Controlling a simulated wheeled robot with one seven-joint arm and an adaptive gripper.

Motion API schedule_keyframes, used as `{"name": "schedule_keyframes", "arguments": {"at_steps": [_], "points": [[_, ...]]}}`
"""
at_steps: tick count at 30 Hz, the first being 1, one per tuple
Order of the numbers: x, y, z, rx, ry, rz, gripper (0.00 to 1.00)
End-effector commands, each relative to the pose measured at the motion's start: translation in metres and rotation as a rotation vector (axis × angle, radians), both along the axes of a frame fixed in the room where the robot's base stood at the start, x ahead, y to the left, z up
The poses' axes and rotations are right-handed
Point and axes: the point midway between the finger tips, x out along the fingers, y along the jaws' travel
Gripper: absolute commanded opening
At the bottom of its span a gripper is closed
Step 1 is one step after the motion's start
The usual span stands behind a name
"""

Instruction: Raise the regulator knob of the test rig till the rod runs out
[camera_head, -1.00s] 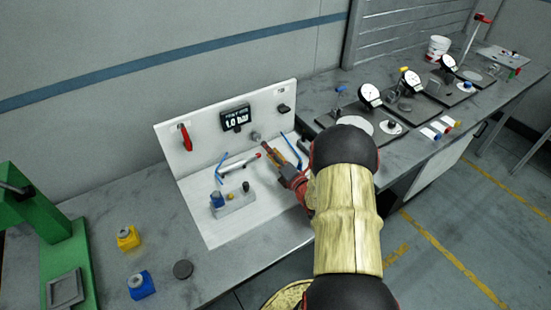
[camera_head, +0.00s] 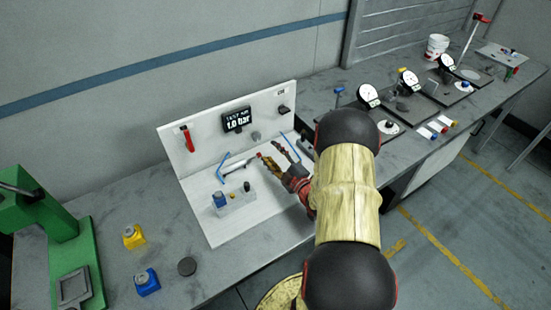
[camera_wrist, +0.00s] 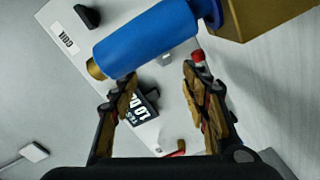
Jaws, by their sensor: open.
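The test rig is a white panel and base (camera_head: 215,165) on the bench. Its display (camera_head: 237,120) reads 1.0 bar; it also shows in the wrist view (camera_wrist: 137,108). A grey round knob (camera_head: 256,135), apparently the regulator knob, sits right of and below the display. Contact with the knob cannot be told.
A blue cylindrical body with brass end (camera_wrist: 145,38) crosses the wrist view close up; I cannot tell what it is. A red handle (camera_head: 187,138), black knob (camera_head: 284,110), blue tube (camera_head: 289,146) and valve block (camera_head: 236,203) surround the gripper. Gauge stands (camera_head: 368,94) stand right.

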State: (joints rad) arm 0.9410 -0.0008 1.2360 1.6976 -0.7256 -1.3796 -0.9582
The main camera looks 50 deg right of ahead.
Motion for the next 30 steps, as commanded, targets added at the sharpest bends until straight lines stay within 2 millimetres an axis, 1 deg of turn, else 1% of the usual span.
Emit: {"name": "schedule_keyframes", "arguments": {"at_steps": [13, 30], "points": [[0.0049, 0.0008, 0.0044, 0.514, -0.100, -0.021, 0.46], [0.0089, 0.0024, 0.0051, 1.172, -0.234, -0.060, 0.46]]}}
